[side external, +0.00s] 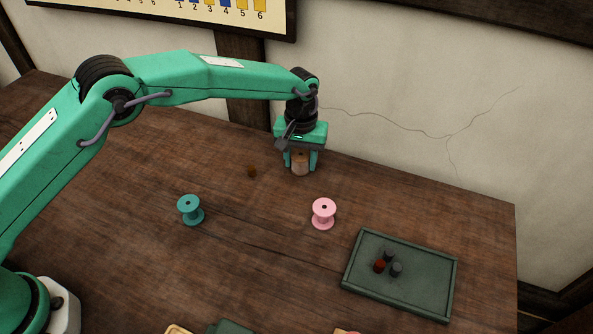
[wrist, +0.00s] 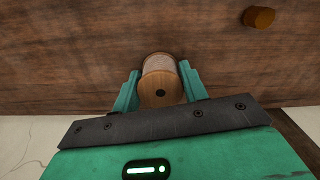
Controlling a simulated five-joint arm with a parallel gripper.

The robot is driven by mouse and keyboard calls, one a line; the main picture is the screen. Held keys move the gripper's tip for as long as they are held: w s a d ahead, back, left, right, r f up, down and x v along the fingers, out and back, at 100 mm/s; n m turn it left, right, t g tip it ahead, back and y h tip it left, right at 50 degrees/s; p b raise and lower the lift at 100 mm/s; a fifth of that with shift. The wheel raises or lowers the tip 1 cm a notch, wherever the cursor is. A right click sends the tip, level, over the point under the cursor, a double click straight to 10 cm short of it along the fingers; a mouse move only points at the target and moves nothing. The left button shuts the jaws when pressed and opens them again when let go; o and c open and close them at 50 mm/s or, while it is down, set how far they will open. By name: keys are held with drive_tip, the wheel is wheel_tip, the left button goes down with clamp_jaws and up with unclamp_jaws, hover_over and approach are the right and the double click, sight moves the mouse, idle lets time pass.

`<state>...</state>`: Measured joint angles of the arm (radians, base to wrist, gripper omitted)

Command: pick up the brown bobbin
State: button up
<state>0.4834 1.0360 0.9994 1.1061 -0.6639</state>
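A bobbin with a tan-brown wooden end and pale brown winding (side external: 300,164) stands upright on the table near the back wall. In the wrist view the bobbin (wrist: 160,90) shows its round top with a dark centre hole. My gripper (side external: 301,163) points down over it, with one green finger on each side. In the wrist view the fingers of my gripper (wrist: 160,86) lie very close to the bobbin's left and right sides. I cannot tell whether they touch it.
A small brown cylinder (side external: 251,172) lies left of the gripper; it also shows in the wrist view (wrist: 259,18). A green-grey tray (side external: 420,300) at right holds several small pegs.

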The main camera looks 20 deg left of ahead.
sight(302, 157)
drive_tip(key=c, duration=0.3)
drive_tip(key=shift+r, duration=0.1)
drive_tip(key=shift+r, duration=0.75)
drive_tip(key=r, duration=0.3)
drive_tip(key=shift+s+d, duration=0.25)
drive_tip(key=s+d+r, duration=0.2)
drive_tip(key=s, duration=0.1)
drive_tip(key=s+d+r, duration=0.1)
drive_tip(key=s+r, duration=0.1)
drive_tip(key=s, duration=0.1)
drive_tip(key=s+d+r, duration=0.2)
drive_tip(key=s, duration=0.1)
drive_tip(key=shift+s+d+r, duration=0.15)
drive_tip(key=shift+s+d, duration=0.1)
drive_tip(key=shift+d, duration=0.05)
